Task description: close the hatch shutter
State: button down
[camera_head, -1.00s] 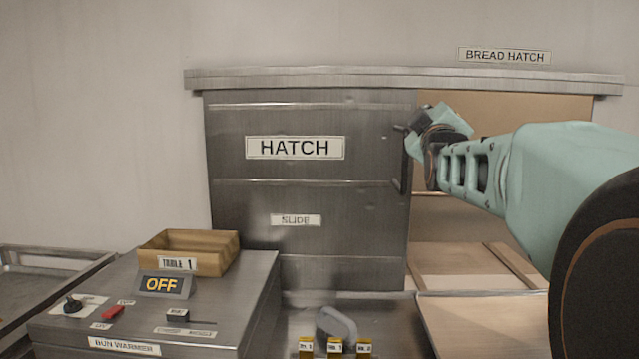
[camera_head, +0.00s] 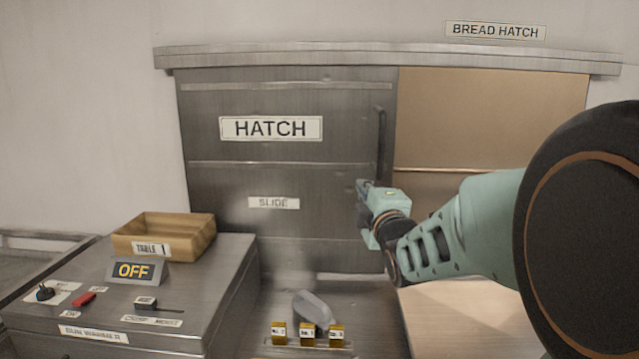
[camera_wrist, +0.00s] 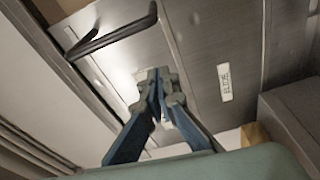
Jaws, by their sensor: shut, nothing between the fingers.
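The hatch shutter (camera_head: 300,180) is a grey metal sliding panel labelled HATCH and SLIDE. It covers the left part of the hatch; the opening (camera_head: 490,115) to its right is uncovered and shows beige board behind. A black vertical bar handle (camera_head: 379,145) stands near the shutter's right edge; it also shows in the wrist view (camera_wrist: 112,38). My gripper (camera_head: 362,188) is in front of the shutter, just below and left of the handle's lower end, apart from the handle. In the wrist view its fingertips (camera_wrist: 156,82) are together and empty, over the shutter's face.
A metal rail (camera_head: 380,58) runs along the top, under a BREAD HATCH sign (camera_head: 495,30). At lower left stands a bun warmer (camera_head: 190,290) with a wooden tray (camera_head: 165,235) and an OFF sign (camera_head: 134,270). A counter with several yellow tags (camera_head: 307,334) lies below the shutter.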

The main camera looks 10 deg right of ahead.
jog(key=w+d+p, duration=0.4)
jog(key=w, duration=0.3)
jog(key=shift+w, duration=0.15)
dwell(0.3)
jog(key=shift+f, duration=0.1)
dwell(0.3)
